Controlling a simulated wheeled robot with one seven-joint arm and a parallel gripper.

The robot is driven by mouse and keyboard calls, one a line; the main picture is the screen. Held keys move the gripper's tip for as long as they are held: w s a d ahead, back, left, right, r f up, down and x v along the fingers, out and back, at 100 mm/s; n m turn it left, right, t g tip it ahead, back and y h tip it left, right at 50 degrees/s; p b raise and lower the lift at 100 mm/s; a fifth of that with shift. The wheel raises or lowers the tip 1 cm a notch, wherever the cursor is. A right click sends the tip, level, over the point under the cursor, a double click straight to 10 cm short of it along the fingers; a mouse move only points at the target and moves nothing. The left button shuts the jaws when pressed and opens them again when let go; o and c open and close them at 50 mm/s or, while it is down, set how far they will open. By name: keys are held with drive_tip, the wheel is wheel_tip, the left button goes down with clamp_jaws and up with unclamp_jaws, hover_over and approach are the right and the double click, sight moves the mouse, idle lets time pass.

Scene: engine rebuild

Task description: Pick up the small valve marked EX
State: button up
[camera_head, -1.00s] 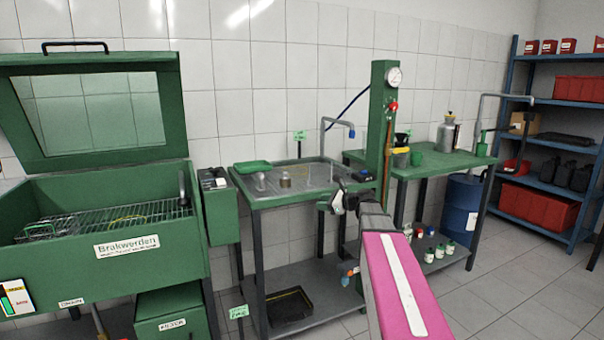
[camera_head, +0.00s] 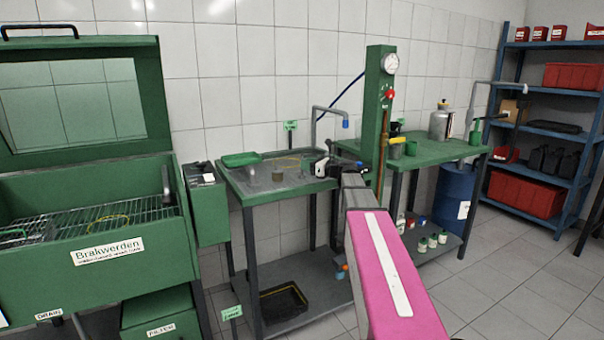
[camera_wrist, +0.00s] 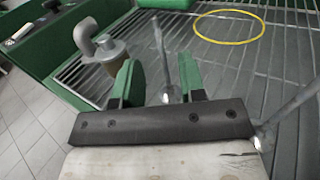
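My gripper (camera_head: 326,168) is over the right part of the green-edged sink bench (camera_head: 270,195) in the head view. In the wrist view my gripper (camera_wrist: 160,82) has its two green fingers apart, with no object clearly held. A thin metal stem with a round end (camera_wrist: 160,60) shows between and beyond the fingers. A second slim metal rod (camera_wrist: 290,108) slants at the right, beside the right finger. Either may be a valve. No EX mark is readable in either view, so I cannot tell which one is the small valve.
A yellow ring (camera_wrist: 229,27) lies on the slatted surface in the wrist view. A grey elbow-topped canister (camera_wrist: 100,48) is left of the fingers. The green column with a gauge (camera_head: 389,64) stands just right of my gripper. A green washer (camera_head: 105,250) is at left.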

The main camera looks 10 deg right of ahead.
drive_tip(key=x, duration=0.5)
drive_tip(key=shift+w+d+f, duration=0.1)
drive_tip(key=shift+d+f, duration=0.05)
clamp_jaws()
